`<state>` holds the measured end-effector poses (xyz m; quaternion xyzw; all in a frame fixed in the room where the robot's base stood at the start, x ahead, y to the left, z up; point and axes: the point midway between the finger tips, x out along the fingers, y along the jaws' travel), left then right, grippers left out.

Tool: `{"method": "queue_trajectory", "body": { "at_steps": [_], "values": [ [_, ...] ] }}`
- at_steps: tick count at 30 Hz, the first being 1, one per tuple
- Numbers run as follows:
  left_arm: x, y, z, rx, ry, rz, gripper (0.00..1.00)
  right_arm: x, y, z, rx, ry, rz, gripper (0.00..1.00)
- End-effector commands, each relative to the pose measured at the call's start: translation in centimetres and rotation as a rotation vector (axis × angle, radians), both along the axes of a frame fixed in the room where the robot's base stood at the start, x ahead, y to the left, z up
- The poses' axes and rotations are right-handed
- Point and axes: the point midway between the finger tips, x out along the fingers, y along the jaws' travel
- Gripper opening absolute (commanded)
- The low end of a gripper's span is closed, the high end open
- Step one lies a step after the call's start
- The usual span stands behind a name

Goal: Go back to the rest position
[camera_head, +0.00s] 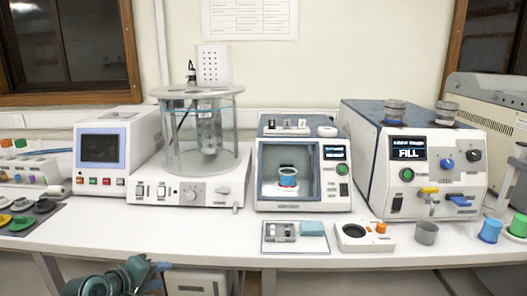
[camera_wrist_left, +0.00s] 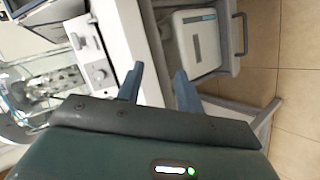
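My left gripper (camera_wrist_left: 160,88) shows in the left wrist view with its two blue-grey fingers apart and nothing between them. In the head view my left gripper (camera_head: 158,277) is low at the bottom left, in front of and below the table's front edge, touching nothing that I can see. My right gripper is in neither view.
The white table (camera_head: 200,232) carries a glass bath unit (camera_head: 200,130), a chamber with a blue-banded cup (camera_head: 288,177), and a machine with a FILL screen (camera_head: 408,153). A grey cup (camera_head: 427,233) stands near the front edge. A white cabinet (camera_wrist_left: 196,42) is under the table.

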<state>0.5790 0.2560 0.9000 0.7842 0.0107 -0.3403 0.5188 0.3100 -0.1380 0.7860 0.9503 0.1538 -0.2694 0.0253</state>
Motion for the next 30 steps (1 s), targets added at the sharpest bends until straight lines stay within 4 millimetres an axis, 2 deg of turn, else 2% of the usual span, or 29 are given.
{"method": "queue_trajectory", "body": {
  "at_steps": [1, 3, 5, 7, 11, 12, 15, 18, 21, 30],
  "values": [
    [-2.0, -0.9, -2.3, 0.074, -0.004, -0.032, 0.36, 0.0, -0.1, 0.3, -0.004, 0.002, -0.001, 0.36],
    [-4.7, -2.0, -5.0, 0.199, -0.032, -0.086, 0.36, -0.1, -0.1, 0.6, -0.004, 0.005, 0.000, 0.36],
    [-7.6, -3.2, -7.2, 0.313, -0.061, -0.146, 0.36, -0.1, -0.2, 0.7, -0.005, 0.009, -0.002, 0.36],
    [-11.3, -4.6, -9.2, 0.448, -0.101, -0.226, 0.36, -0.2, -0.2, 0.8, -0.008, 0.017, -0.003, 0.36],
    [-18.0, -7.4, -11.2, 0.669, -0.187, -0.375, 0.36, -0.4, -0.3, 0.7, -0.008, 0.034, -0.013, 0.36],
    [-19.9, -8.2, -11.4, 0.728, -0.213, -0.417, 0.36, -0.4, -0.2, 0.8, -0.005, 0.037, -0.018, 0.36],
    [-23.7, -9.7, -11.4, 0.846, -0.273, -0.504, 0.36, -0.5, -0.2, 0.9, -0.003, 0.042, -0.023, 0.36],
    [-26.1, -10.7, -11.1, 0.924, -0.315, -0.561, 0.36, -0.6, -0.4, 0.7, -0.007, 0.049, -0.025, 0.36],
    [-27.3, -11.3, -10.8, 0.964, -0.340, -0.590, 0.36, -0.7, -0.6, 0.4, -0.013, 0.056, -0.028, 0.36],
    [-27.4, -11.4, -10.8, 0.970, -0.344, -0.593, 0.36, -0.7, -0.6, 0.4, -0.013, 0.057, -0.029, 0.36]
  ]
}}
